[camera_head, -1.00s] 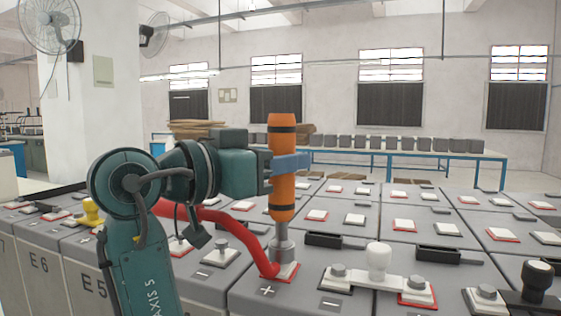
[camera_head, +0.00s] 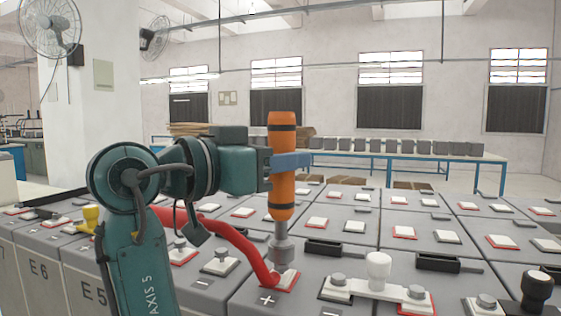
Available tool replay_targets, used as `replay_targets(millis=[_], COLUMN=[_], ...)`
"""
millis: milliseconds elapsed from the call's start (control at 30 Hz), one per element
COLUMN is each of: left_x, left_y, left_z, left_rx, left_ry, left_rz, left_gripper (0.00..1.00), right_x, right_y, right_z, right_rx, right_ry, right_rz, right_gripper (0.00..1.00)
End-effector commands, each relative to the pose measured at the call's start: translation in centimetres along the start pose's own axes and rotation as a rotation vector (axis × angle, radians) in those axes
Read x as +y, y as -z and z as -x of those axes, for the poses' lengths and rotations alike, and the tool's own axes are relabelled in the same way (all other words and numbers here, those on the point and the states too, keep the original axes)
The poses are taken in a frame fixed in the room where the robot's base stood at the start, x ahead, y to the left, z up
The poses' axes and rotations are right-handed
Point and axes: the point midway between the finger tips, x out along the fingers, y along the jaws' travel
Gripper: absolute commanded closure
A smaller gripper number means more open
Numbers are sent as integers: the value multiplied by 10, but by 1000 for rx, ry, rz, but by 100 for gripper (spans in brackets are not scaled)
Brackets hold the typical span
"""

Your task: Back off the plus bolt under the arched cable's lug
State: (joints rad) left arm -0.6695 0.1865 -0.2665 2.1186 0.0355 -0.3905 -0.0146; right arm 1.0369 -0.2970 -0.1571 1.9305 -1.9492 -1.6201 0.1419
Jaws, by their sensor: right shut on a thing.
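My right gripper (camera_head: 272,164) is shut on the orange powered driver with black bands (camera_head: 282,190), which stands upright. Its grey socket (camera_head: 281,250) points down at the plus terminal, over the end of the arched red cable (camera_head: 237,238). The cable's lug end (camera_head: 273,279) lies at the red-edged terminal pad (camera_head: 289,279), beside a plus mark. The socket's lower end is close above the pad. I cannot tell whether the bolt is inside the socket or under it. My left gripper is not in view.
A busbar with a white knob (camera_head: 378,266) bridges terminals to the right. A black-knobbed piece (camera_head: 537,285) stands at the far right. Yellow (camera_head: 91,217) caps a terminal at left. Black handles lie on the grey batteries. A blue-framed table (camera_head: 400,154) stands behind.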

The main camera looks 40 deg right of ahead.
Motion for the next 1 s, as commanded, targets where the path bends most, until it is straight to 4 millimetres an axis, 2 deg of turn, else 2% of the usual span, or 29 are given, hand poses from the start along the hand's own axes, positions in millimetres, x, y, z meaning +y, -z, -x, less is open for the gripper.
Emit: replay_targets(millis=[33, 500, 1000], left_x=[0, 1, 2], left_y=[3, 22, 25], left_z=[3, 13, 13], left_rx=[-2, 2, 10], left_ry=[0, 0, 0], left_rz=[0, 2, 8], left_gripper=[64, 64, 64], right_x=[0, 0, 0], right_y=[7, 35, 36], right_z=[0, 1, 0], right_rx=[3, 5, 6], right_ry=[0, 1, 1], right_rz=[-2, -3, -3], right_gripper=[100, 100, 100])
